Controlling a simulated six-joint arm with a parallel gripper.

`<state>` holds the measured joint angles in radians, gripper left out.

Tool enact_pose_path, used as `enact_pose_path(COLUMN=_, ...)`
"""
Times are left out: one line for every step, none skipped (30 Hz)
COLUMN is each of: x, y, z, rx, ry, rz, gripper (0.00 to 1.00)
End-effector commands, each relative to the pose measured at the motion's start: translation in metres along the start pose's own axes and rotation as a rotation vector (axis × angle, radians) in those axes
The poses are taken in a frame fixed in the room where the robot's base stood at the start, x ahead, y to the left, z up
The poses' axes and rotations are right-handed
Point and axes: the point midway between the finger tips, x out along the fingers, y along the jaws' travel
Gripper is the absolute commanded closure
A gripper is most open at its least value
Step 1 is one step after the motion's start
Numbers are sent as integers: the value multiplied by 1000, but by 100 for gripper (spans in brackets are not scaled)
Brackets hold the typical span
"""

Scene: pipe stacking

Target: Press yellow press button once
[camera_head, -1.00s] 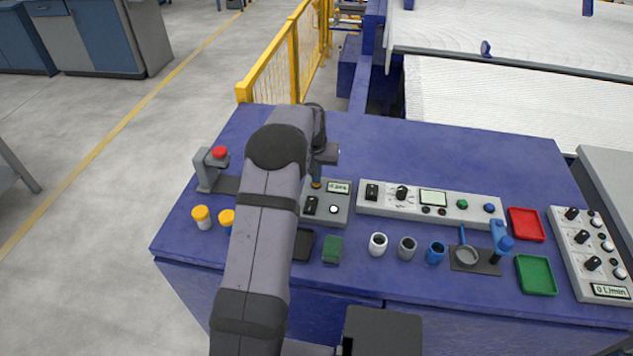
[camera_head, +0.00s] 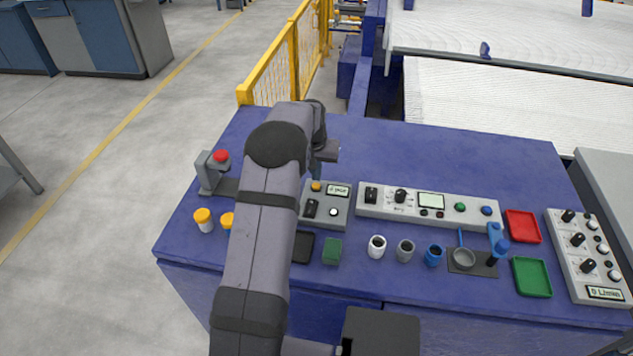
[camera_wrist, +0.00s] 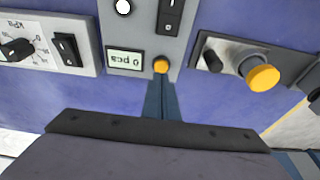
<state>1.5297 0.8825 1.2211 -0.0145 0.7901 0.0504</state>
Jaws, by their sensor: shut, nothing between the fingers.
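The yellow press button (camera_head: 316,186) is a small round yellow cap on a grey box (camera_head: 338,219) with a display, a black rocker switch and a white button. In the wrist view the yellow button (camera_wrist: 161,65) sits beside the display (camera_wrist: 126,61), which reads "0 pcs". My gripper (camera_head: 319,174) is shut and empty, pointing down just above and behind the button. In the wrist view its closed fingertips (camera_wrist: 160,80) end right by the button's edge. I cannot tell whether they touch it.
A grey stand with a red button (camera_head: 221,156) is at the left. A larger yellow knob (camera_wrist: 263,78) shows in the wrist view. A long control panel (camera_head: 428,204) lies right of the box. Cups, trays and yellow-lidded bottles (camera_head: 203,219) stand in front.

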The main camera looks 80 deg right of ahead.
Motion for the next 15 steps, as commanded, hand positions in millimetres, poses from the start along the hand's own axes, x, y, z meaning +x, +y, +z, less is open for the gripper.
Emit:
enact_pose_path(x=-7, y=0, z=-2, rx=0, ry=1, rz=0, gripper=100)
enact_pose_path(x=-9, y=0, z=-2, rx=0, ry=1, rz=0, gripper=100)
enact_pose_path(x=-12, y=0, z=-3, rx=0, ry=1, rz=0, gripper=100)
enact_pose_path(x=-14, y=0, z=-4, rx=0, ry=1, rz=0, gripper=100)
enact_pose_path(x=-16, y=0, z=-4, rx=0, ry=1, rz=0, gripper=100)
enact_pose_path(x=-19, y=0, z=-5, rx=0, ry=1, rz=0, gripper=100)
enact_pose_path(x=-21, y=0, z=-6, rx=0, ry=1, rz=0, gripper=100)
enact_pose_path(x=-23, y=0, z=-6, rx=0, ry=2, rz=0, gripper=100)
enact_pose_path(x=-26, y=0, z=-7, rx=0, ry=2, rz=0, gripper=100)
enact_pose_path(x=-28, y=0, z=-8, rx=0, ry=2, rz=0, gripper=100)
enact_pose_path(x=-30, y=0, z=-8, rx=0, ry=2, rz=0, gripper=100)
enact_pose_path(x=-33, y=0, z=-9, rx=0, ry=3, rz=0, gripper=100)
enact_pose_path(x=-35, y=0, z=-10, rx=0, ry=3, rz=0, gripper=100)
enact_pose_path(x=-37, y=0, z=-10, rx=0, ry=3, rz=0, gripper=100)
enact_pose_path(x=-39, y=0, z=-11, rx=0, ry=3, rz=0, gripper=100)
